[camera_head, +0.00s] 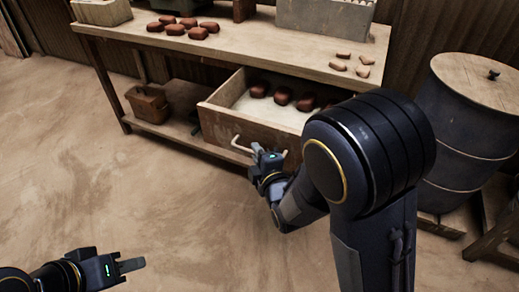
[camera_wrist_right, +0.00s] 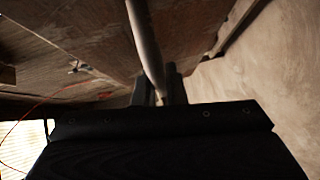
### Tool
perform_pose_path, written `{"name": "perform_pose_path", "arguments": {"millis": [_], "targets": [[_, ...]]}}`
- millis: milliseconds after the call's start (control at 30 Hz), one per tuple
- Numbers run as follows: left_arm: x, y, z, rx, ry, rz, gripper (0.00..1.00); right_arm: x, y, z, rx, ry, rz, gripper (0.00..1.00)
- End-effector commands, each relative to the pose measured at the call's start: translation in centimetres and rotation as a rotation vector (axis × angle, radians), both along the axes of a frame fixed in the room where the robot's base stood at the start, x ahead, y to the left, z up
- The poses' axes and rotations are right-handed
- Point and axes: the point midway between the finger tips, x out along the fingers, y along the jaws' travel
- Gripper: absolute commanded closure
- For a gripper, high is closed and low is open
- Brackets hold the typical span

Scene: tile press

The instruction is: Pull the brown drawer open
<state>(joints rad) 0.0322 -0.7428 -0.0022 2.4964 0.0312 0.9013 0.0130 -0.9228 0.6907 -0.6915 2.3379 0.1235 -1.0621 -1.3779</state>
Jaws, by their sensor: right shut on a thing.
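The brown drawer (camera_head: 232,124) is pulled part-way out from under the wooden workbench, and several dark red lumps (camera_head: 282,96) lie inside it. A pale bar handle (camera_head: 238,145) runs along its front. My right gripper (camera_head: 262,152) is at the handle, shut on it; my right arm hides the drawer's right part. In the right wrist view the handle (camera_wrist_right: 146,45) runs down between the fingers (camera_wrist_right: 160,92). My left gripper (camera_head: 134,264) is low at the left, over the floor and far from the drawer; its finger gap is not clear.
A wooden box (camera_head: 148,104) stands on the lower shelf. A dark barrel (camera_head: 468,130) stands at the right. The floor before the drawer is clear.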

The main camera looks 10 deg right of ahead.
Motion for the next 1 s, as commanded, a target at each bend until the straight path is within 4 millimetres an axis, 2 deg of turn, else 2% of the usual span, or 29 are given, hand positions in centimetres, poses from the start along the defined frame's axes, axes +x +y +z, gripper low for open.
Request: {"name": "perform_pose_path", "arguments": {"millis": [567, 600, 733, 1000], "targets": [[0.0, 0.0, 0.0, 0.0, 0.0, 0.0, 0.64, -0.16, 0.03, -0.1, -0.002, 0.003, 0.0, 1.0], [0.0, 0.0, 0.0, 0.0, 0.0, 0.0, 0.64, -0.15, 0.02, -0.1, -0.002, 0.003, 0.0, 0.85], [0.0, 0.0, 0.0, 0.0, 0.0, 0.0, 0.64, -0.13, 0.04, -0.07, -0.001, 0.002, -0.001, 0.68], [0.0, 0.0, 0.02, 0.0, 0.0, 0.0, 0.64, -0.14, 0.05, 0.0, 0.0, 0.0, 0.0, 0.68]]}}
